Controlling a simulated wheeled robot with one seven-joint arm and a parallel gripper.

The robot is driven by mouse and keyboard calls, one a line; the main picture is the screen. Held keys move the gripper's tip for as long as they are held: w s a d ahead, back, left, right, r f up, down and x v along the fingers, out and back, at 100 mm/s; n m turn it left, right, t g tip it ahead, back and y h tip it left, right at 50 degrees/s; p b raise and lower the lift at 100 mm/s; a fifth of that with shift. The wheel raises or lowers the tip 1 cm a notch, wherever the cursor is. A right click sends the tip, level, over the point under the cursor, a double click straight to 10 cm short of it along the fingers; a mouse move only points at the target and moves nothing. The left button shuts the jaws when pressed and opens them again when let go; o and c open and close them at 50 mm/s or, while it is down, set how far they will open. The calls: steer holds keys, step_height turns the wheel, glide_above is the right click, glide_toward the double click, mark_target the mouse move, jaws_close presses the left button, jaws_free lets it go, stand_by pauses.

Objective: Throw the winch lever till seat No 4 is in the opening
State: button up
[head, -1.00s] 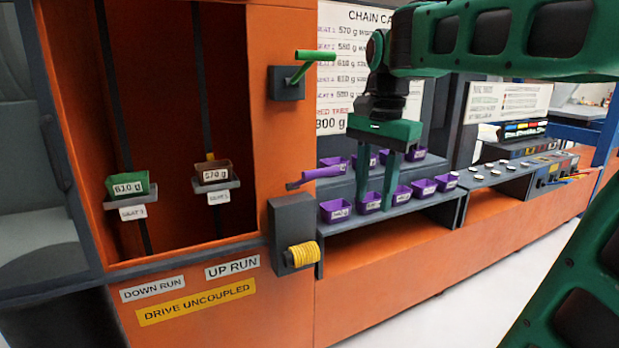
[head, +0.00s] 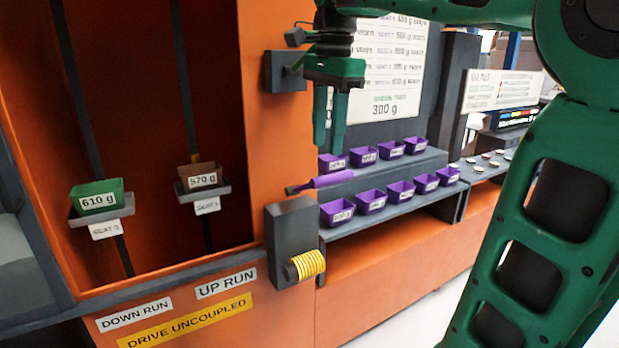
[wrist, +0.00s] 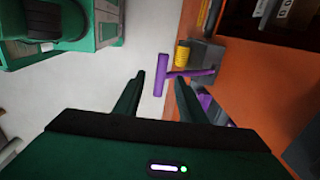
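The winch lever (head: 322,181) is a purple handle sticking out to the right above the grey winch housing (head: 291,240) with its yellow rope coil (head: 306,265). My gripper (head: 329,150) is open and empty, its fingers pointing down just above the lever in the head view. In the wrist view the purple lever (wrist: 190,73) shows beyond my fingertips (wrist: 160,78), its near end between them; contact cannot be told. In the orange opening, seat 3 (head: 104,228) carries a green 610 g bin (head: 98,197). Seat 1 (head: 207,206) carries a brown 570 g bin (head: 200,176). No seat 4 label shows.
Several purple bins (head: 371,202) stand on stepped shelves to the right. A yellow sign (head: 185,322) reads DRIVE UNCOUPLED.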

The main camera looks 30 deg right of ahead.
mark_target(322, 182)
steer(key=shift+w+f, duration=0.15)
steer(key=shift+w, duration=0.15)
steer(key=f, duration=1)
steer(key=shift+w+f, duration=0.25)
steer(key=shift+w, duration=0.1)
jaws_close()
